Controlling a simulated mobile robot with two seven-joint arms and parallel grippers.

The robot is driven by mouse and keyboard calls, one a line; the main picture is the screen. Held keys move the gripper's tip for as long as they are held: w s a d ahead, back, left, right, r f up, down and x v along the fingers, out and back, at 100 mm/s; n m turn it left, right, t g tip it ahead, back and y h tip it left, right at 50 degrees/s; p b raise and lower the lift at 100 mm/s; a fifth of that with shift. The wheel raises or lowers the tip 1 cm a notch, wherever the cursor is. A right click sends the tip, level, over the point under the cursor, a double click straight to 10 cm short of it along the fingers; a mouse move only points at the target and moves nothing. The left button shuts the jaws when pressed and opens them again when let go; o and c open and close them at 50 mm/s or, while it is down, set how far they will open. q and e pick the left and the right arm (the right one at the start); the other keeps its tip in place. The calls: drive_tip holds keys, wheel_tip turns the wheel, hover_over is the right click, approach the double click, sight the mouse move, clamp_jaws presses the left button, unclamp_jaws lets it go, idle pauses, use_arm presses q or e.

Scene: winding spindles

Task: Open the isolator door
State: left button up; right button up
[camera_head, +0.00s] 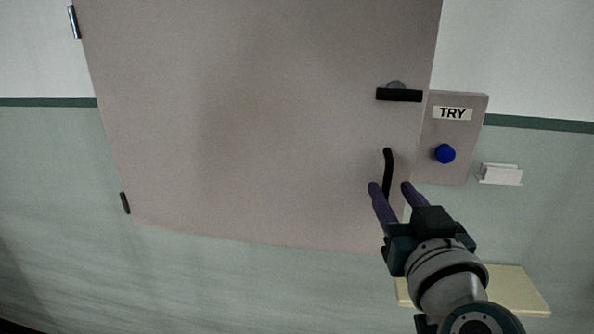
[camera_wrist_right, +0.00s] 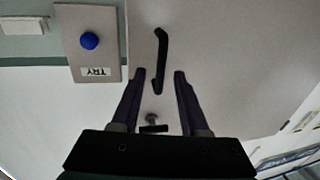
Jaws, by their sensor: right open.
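The isolator door (camera_head: 250,120) is a large grey-beige panel on the wall, with dark hinges on its left edge; it looks shut. A black bent handle (camera_head: 388,165) stands upright near its lower right side, and it also shows in the right wrist view (camera_wrist_right: 161,50). Above it is a black horizontal latch bar (camera_head: 399,95) on a round grey mount; the wrist view shows it upside down (camera_wrist_right: 153,129). My right gripper (camera_head: 390,187) is open, with its purple fingers on either side of the handle's lower part in the picture. Contact cannot be told. My left gripper is out of view.
A grey panel (camera_head: 456,136) marked TRY with a blue button (camera_head: 445,153) is just right of the door. A small white holder (camera_head: 500,174) is on the wall farther right. A pale yellow shelf or board (camera_head: 522,290) lies below, behind my right arm.

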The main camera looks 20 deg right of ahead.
sight(388, 186)
drive_tip(key=shift+x, duration=1.7)
clamp_jaws()
